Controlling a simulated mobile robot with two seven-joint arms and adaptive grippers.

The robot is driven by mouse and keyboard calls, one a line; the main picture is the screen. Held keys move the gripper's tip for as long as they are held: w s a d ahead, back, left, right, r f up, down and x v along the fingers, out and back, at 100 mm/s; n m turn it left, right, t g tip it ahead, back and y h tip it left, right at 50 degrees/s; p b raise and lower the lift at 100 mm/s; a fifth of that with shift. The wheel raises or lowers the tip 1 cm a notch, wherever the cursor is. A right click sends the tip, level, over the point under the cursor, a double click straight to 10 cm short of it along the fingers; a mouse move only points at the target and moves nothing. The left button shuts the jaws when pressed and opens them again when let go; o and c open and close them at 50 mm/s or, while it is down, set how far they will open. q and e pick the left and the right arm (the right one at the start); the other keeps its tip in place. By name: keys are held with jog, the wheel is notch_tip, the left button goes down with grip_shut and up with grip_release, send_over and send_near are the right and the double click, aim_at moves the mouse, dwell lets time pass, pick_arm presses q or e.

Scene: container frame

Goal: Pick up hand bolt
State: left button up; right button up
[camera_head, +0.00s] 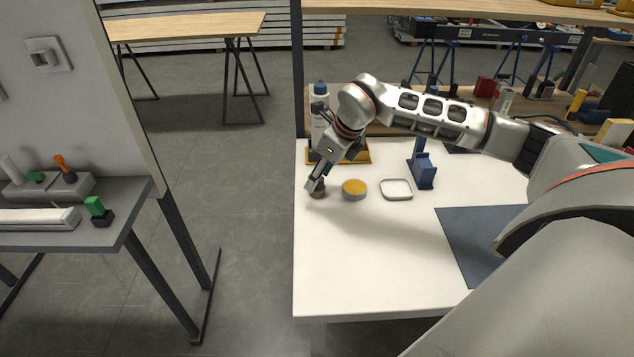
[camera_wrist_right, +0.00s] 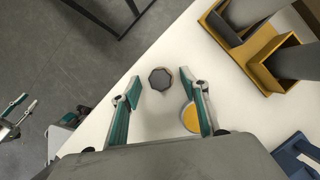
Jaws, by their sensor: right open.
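The hand bolt (camera_wrist_right: 160,79) is a dark, many-sided knob with a brownish edge, on the white table. In the head view the hand bolt (camera_head: 318,192) shows as a small brown piece near the table's left edge, partly hidden by the fingers. My right gripper (camera_head: 314,184) reaches down over it. In the wrist view the right gripper (camera_wrist_right: 160,86) is open, with one teal-padded finger on each side of the bolt and gaps between. My left gripper (camera_wrist_right: 22,107) shows at the left edge of the wrist view, open and empty, away from the table.
A round tin with a yellow-orange top (camera_head: 354,187) stands close beside the right gripper. A shallow light dish (camera_head: 396,189), a blue stand (camera_head: 422,168) and a yellow holder (camera_head: 362,152) with bottles are nearby. A dark mat (camera_head: 480,240) lies right; the front left table is clear.

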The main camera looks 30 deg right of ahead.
jog(key=shift+w+f, duration=0.25)
jog(key=shift+f, duration=0.25)
jog(key=c, duration=1.1)
jog(key=shift+r, duration=0.15)
notch_tip(320, 180, up, 20)
jog(key=shift+f+p, duration=0.1)
jog(key=shift+p, duration=0.9)
